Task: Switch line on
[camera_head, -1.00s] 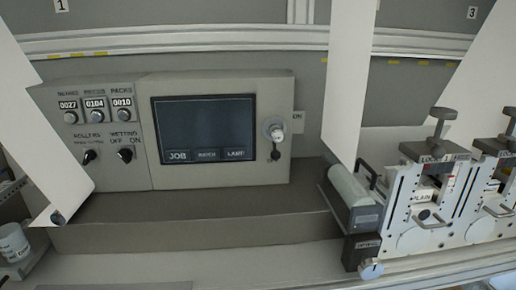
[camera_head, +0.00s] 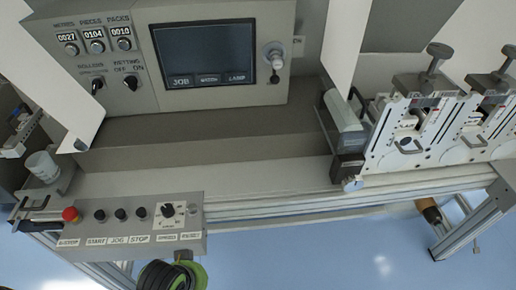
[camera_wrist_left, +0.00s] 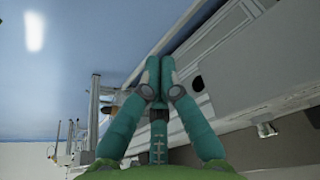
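The grey cabinet has a switch (camera_head: 275,62) at its right side, with a pale round top and a dark lower part, beside a small label reading ON. Below, a grey control box (camera_head: 130,247) carries a red mushroom button (camera_head: 71,214), black buttons above START (camera_head: 99,216), JOG (camera_head: 120,214) and STOP (camera_head: 141,213), a speed dial (camera_head: 167,211) and a reset button (camera_head: 193,209). My left gripper, green and black, shows partly just below this box. In the left wrist view its teal fingers (camera_wrist_left: 160,68) meet at the tips with nothing seen between them. My right gripper is out of view.
The cabinet screen (camera_head: 205,52) shows JOB, WATCH and LAMP. Counters and two knobs (camera_head: 97,84) (camera_head: 131,82) sit left of it. White web sheets (camera_head: 345,45) hang in front. Slitting units (camera_head: 415,130) stand right.

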